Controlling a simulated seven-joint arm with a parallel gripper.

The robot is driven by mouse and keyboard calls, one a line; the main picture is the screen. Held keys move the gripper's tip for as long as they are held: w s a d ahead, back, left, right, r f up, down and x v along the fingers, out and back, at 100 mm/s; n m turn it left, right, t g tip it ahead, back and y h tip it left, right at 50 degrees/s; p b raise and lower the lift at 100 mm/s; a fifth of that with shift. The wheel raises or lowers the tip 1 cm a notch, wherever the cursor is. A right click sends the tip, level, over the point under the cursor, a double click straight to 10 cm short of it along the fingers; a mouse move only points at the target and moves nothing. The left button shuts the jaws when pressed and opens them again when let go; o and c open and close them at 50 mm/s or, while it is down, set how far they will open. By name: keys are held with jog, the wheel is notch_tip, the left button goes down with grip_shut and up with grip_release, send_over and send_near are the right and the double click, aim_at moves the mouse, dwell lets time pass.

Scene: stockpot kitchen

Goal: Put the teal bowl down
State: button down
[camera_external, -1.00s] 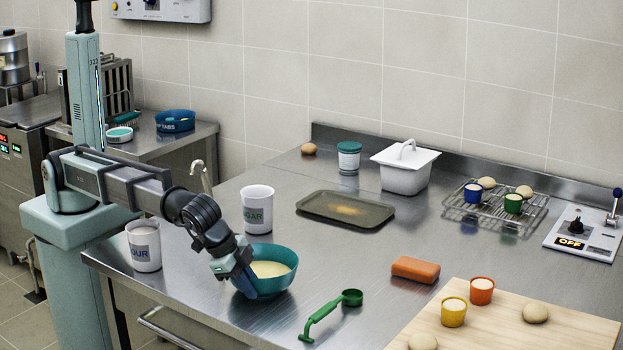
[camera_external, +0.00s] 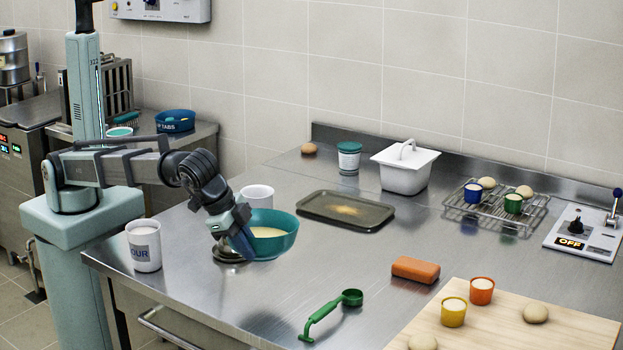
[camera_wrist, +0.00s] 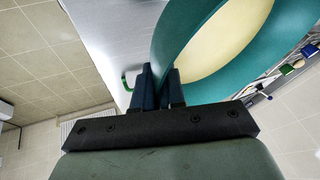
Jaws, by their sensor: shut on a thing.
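The teal bowl (camera_external: 284,240) holds a pale yellow filling and is held up above the steel counter (camera_external: 330,270). My gripper (camera_external: 242,240) is shut on the bowl's near-left rim. In the wrist view the two dark fingers (camera_wrist: 158,90) pinch the wall of the teal bowl (camera_wrist: 240,85). Under the bowl's left side a round dark metal thing (camera_external: 228,254) shows on the counter; the bowl and gripper partly hide it.
A white sugar canister (camera_external: 256,196) stands just behind the bowl, and a flour canister (camera_external: 144,246) stands to the left. A dark tray (camera_external: 346,209) lies behind right. A green scoop (camera_external: 330,312) and an orange block (camera_external: 415,270) lie in front right. Counter between them is bare.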

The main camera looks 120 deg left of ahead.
jog(key=r, duration=0.5)
jog(key=shift+a+r, duration=0.3)
jog(key=shift+a, duration=0.05)
jog(key=s+a+n+g+y, duration=0.15)
jog(key=s+a, duration=0.25)
jog(key=a, duration=1.1)
jog(key=s+a+n, duration=0.3)
jog(key=s+a, duration=0.1)
jog(key=a, duration=1.2)
jog(key=s+a+n+g, duration=0.3)
jog(key=s+a+n, duration=0.2)
jog(key=s+a, duration=2)
jog(key=shift+m+y, duration=0.25)
jog(key=shift+y, duration=0.1)
jog(key=shift+w+a+f, duration=0.3)
jog(key=shift+w+f, duration=0.1)
jog(key=shift+f, duration=2.15)
jog(key=shift+w+a+f, duration=0.3)
jog(key=shift+w+f, duration=0.05)
jog(key=shift+f, duration=2.15)
jog(key=shift+w+a+f, duration=0.3)
jog(key=shift+w+f, duration=0.1)
jog(key=shift+f, duration=2.15)
jog(key=shift+f, duration=0.1)
